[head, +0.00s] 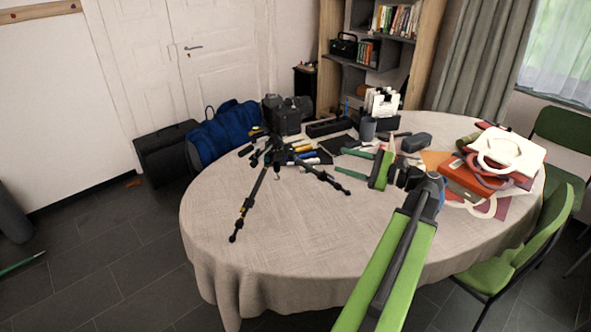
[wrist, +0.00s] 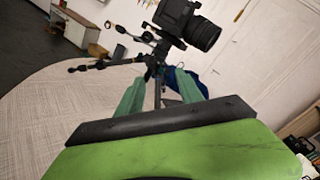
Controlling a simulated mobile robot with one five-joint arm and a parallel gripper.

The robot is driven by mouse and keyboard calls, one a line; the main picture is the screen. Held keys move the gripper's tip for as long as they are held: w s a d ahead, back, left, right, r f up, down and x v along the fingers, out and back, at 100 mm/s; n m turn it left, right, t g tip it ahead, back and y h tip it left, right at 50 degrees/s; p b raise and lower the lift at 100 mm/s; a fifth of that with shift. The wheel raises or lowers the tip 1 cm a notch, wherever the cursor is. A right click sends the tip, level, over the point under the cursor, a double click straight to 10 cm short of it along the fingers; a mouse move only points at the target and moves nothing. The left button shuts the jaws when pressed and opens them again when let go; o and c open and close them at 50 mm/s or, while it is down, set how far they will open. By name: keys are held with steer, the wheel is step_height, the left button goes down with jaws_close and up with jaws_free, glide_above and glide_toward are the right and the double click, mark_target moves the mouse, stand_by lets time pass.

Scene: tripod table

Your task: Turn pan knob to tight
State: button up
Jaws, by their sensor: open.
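A black tripod (head: 253,199) stands on the round table with its legs spread wide. A dark camera (head: 282,116) sits on top of it. In the wrist view the camera (wrist: 180,18) with its lens is at the top, above the tripod head (wrist: 154,64). I cannot make out the pan knob itself in either view. My gripper (head: 345,161) is right of the tripod, apart from it, with its green fingers pointing left. In the wrist view my gripper (wrist: 158,84) is open, and the tripod's dark column shows beyond the gap between the fingers.
The table (head: 225,215) has a pale cloth, bare at the front left. Books and folders (head: 490,165) are piled at the right. Pens and small items lie behind the tripod. A blue bag (head: 225,132) is beyond the table's left rear. A green chair (head: 520,245) stands at the right.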

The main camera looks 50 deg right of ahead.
steer(key=f+x, duration=0.1)
steer(key=x, duration=1.6)
steer(key=shift+f, duration=0.3)
steer(key=shift+w+d, duration=0.1)
steer(key=shift+c, duration=0.3)
jaws_close()
